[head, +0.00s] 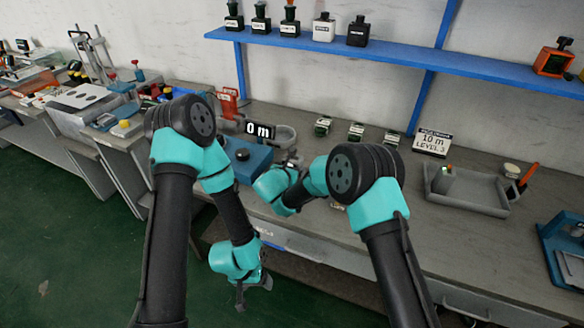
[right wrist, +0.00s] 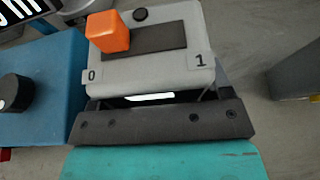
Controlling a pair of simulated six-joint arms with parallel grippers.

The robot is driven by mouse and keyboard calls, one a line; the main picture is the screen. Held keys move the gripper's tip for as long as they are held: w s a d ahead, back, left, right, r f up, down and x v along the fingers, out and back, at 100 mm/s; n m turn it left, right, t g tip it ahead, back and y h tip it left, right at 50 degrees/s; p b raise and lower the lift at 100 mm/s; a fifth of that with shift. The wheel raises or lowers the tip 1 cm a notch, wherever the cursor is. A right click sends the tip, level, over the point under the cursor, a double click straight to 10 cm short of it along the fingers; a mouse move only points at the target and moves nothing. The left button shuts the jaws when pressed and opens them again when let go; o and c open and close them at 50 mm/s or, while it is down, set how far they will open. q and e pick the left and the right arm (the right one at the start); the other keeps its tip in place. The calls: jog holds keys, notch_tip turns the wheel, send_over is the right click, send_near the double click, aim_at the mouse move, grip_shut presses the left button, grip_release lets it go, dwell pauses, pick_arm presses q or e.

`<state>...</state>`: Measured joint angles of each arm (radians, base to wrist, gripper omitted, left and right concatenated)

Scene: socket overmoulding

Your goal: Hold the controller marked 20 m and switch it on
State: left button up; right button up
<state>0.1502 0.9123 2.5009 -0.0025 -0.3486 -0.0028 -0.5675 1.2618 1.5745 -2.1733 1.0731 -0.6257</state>
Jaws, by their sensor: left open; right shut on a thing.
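My right gripper (head: 291,164) is shut on a light grey controller (right wrist: 190,70) above the bench, beside a blue box. The controller's orange switch block (right wrist: 107,32) sits toward the end marked 0, with 1 at the other end. No 20 m marking can be read on it. My left gripper (head: 253,290) is open and empty, hanging low in front of the bench, well apart from the controller.
The blue box (head: 247,165) with a black knob stands beside a display (head: 260,130) reading 0 m. Several small dark-and-white boxes (head: 356,131) stand behind. A sign (head: 432,142) reads 10 m LEVEL 3. A grey tray (head: 470,203) lies to the right.

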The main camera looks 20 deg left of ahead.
jog(key=shift+f, duration=2.25)
jog(key=shift+f, duration=0.2)
